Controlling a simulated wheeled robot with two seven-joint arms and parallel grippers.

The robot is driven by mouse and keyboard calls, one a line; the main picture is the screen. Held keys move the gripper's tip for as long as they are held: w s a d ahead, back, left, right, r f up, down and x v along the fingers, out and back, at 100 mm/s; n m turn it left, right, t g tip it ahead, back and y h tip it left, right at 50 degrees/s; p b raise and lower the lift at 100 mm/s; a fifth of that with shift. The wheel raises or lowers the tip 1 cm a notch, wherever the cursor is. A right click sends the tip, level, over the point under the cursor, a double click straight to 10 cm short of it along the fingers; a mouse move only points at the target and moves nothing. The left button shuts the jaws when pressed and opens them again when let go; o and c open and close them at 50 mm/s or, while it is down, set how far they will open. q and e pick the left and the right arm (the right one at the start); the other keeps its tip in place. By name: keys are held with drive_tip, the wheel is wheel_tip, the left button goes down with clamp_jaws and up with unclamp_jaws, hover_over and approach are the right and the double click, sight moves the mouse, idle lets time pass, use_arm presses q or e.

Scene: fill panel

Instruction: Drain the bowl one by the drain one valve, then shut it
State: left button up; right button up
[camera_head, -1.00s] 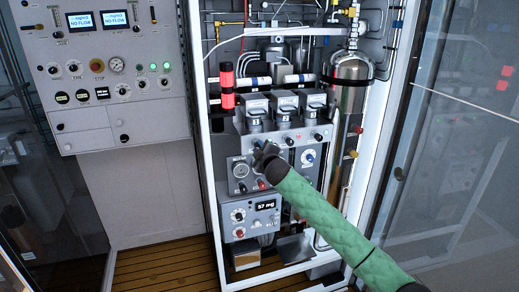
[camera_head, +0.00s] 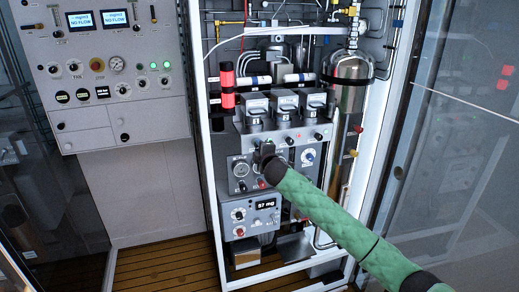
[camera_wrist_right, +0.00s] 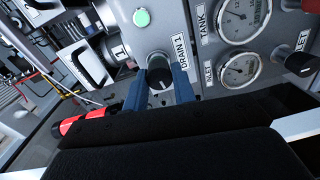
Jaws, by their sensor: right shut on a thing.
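The drain one valve knob (camera_wrist_right: 160,82) is a dark round knob with a white pointer line, next to the label DRAIN 1 in the right wrist view. My right gripper (camera_wrist_right: 160,88) is shut on it, with one blue finger on each side. In the head view my right gripper (camera_head: 266,150) is at the grey panel front, and its dark body hides the knob. The grey unit marked 1 (camera_head: 256,107) is above it, leftmost of three; the inside of its bowl does not show. My left gripper is not in view.
A green lamp (camera_wrist_right: 141,18) is lit near the knob. The TANK gauge (camera_wrist_right: 243,17) and INLET gauge (camera_wrist_right: 240,69) are close to the gripper, as is another dark knob (camera_wrist_right: 299,63). A lower display (camera_head: 265,204) reads 57 mg. Glass doors flank the cabinet.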

drive_tip(key=o, duration=0.8)
drive_tip(key=shift+o, duration=0.8)
drive_tip(key=shift+a, duration=0.1)
use_arm(q)
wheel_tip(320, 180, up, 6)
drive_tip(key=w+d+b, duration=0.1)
drive_tip(key=b, duration=0.2)
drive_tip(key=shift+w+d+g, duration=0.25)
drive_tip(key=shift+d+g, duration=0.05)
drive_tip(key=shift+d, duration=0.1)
use_arm(e)
drive_tip(key=v, duration=0.8)
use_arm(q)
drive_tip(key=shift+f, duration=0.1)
